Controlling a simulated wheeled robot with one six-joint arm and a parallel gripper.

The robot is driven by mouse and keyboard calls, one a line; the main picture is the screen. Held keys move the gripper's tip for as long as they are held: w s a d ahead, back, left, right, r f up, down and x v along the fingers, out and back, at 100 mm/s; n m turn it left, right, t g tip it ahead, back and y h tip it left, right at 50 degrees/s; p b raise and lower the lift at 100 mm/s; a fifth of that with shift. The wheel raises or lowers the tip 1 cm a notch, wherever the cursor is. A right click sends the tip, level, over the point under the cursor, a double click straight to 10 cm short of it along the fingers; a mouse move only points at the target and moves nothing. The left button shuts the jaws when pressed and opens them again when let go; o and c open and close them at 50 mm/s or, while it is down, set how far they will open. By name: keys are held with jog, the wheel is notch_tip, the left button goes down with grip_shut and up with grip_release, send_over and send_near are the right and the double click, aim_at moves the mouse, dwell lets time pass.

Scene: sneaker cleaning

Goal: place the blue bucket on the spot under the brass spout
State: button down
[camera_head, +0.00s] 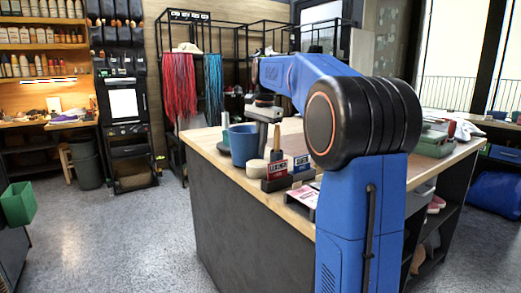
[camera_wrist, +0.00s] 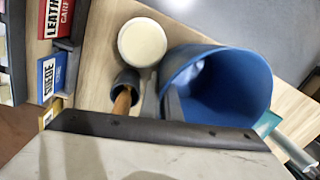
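The blue bucket (camera_head: 241,146) stands upright at the left end of the wooden-topped workbench in the head view. It also shows in the wrist view (camera_wrist: 240,85), open end towards the camera, and looks empty. My gripper (camera_head: 263,140) points down at the bucket's right side. In the wrist view, one dark finger shows inside the bucket's near wall and a greyish edge lies just outside it. I cannot tell whether the fingers are closed on the wall. I cannot make out a brass spout or the spot under it in either view.
Beside the bucket stand a round cream-topped container (camera_wrist: 142,42), a dark cup with a wooden handle (camera_wrist: 123,95), and red and blue label cards (camera_wrist: 52,80). A pale upright object (camera_head: 225,124) is behind the bucket. Open grey floor (camera_head: 110,235) lies left of the workbench.

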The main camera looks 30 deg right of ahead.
jog(key=shift+f, duration=0.4)
jog(key=c, duration=2.3)
grip_release()
jog(key=shift+f, duration=0.1)
jog(key=r, duration=0.8)
jog(key=s+r, duration=0.1)
jog(key=r, duration=0.3)
jog(key=shift+s+d+r, duration=0.1)
jog(key=shift+d, duration=0.1)
